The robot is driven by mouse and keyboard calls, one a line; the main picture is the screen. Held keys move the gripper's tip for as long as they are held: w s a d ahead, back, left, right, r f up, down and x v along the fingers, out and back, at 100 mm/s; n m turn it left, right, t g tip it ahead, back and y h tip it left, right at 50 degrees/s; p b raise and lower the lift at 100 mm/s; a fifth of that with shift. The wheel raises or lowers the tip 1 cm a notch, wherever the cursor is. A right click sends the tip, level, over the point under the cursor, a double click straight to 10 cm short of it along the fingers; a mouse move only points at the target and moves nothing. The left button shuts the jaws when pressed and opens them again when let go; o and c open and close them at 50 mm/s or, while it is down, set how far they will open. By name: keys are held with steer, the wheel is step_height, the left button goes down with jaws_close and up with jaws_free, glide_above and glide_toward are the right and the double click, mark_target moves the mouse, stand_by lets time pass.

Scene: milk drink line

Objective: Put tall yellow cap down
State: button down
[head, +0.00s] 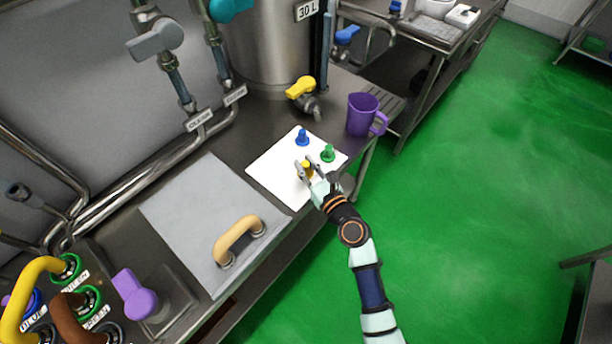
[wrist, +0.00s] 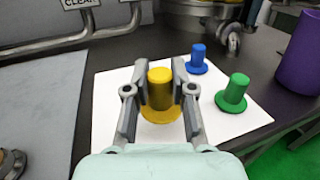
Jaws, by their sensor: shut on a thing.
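The tall yellow cap (wrist: 160,92) is upright between the fingers of my gripper (wrist: 158,88) in the wrist view. In the head view the cap (head: 307,165) shows between the fingertips of my gripper (head: 308,171), over the white mat (head: 268,171). My gripper is shut on the cap. The cap's flange is over the mat; I cannot tell whether it touches it. A blue cap (head: 302,138) and a green cap (head: 328,153) stand upright on the mat, apart from my gripper.
A purple mug (head: 362,114) stands to the right of the mat. A yellow-handled valve (head: 301,88) on the steel tank is behind it. A grey lid with a tan handle (head: 238,240) lies to the left. The mat's front left part is bare.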

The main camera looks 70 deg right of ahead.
mark_target(307, 174)
step_height(307, 174, down, 4)
steer(key=shift+b, duration=1.2)
steer(key=shift+r, duration=0.2)
steer(key=shift+f, duration=0.2)
steer(key=c, duration=1)
jaws_free()
steer(key=shift+r, duration=0.2)
steer(key=shift+s+a+p, duration=0.1)
steer(key=shift+s+p, duration=0.15)
steer(key=shift+p, duration=0.05)
steer(key=v, duration=1.1)
steer(key=shift+s+a+p, duration=0.2)
steer(key=shift+s+p, duration=0.05)
steer(key=shift+p, duration=0.15)
steer(key=shift+o, duration=0.7)
